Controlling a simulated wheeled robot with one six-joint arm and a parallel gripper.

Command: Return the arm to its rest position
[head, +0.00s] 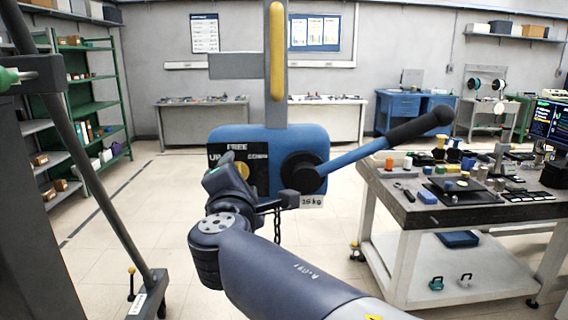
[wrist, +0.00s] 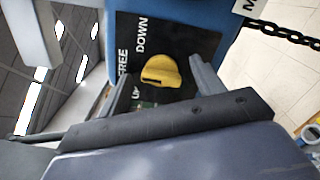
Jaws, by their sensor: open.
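My arm (head: 290,275) reaches up from the lower right in the head view. Its end is in front of a blue hoist unit (head: 347,178) with a black plate. My gripper (wrist: 161,72) is open in the wrist view, one finger on each side of a yellow selector knob (wrist: 161,71). Nothing is held. I cannot tell whether the fingers touch the knob. The knob also shows in the head view (head: 243,170), just beyond my gripper. The plate (wrist: 196,45) reads DOWN and FREE, with a third word partly hidden.
A blue lever with a black grip (head: 420,125) sticks out right of the unit. A chain (head: 277,228) hangs below it. A workbench (head: 400,235) with many small parts stands at the right. A grey post and slanted strut (head: 95,180) stand at the left. Green shelves (head: 90,95) stand behind.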

